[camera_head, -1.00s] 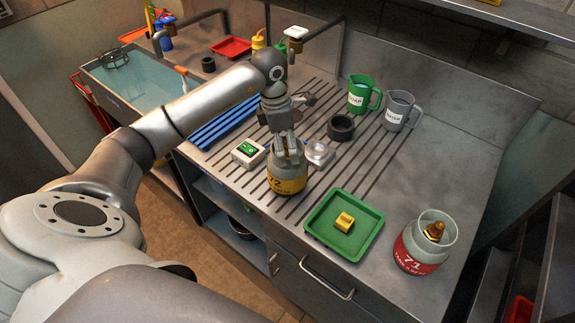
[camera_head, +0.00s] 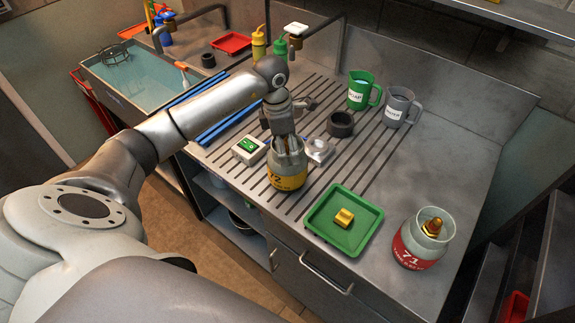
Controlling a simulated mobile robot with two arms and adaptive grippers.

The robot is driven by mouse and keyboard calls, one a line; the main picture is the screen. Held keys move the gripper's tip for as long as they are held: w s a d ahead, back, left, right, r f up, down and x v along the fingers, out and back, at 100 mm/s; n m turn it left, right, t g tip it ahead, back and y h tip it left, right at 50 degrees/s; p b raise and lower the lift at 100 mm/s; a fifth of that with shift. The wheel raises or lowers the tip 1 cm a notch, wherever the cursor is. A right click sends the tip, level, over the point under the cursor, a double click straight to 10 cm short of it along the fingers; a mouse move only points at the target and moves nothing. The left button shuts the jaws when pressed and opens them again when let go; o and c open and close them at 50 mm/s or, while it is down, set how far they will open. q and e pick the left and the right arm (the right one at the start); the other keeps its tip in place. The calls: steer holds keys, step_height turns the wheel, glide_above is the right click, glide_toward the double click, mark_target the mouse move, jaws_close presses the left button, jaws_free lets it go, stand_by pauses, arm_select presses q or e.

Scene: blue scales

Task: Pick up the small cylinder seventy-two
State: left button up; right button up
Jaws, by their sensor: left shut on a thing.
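The small cylinder seventy-two (camera_head: 287,180) is grey with a yellow band marked 72. It stands upright near the front edge of the ribbed steel drainboard; I cannot tell whether its base touches the surface. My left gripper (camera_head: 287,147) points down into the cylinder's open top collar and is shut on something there. Its fingertips and the valve are hidden inside the collar. My right gripper is not in view.
A green tray (camera_head: 318,222) with a yellow piece and the red-banded cylinder 71 (camera_head: 409,257) stand to the right. A small white device with a green screen (camera_head: 249,150) is close on the left. A dark ring (camera_head: 340,125) and two mugs (camera_head: 361,92) are behind.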

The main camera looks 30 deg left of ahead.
arm_select(q)
steer(key=c, duration=0.5)
steer(key=shift+o, duration=0.2)
steer(key=shift+w, duration=0.1)
steer(key=shift+r, duration=0.15)
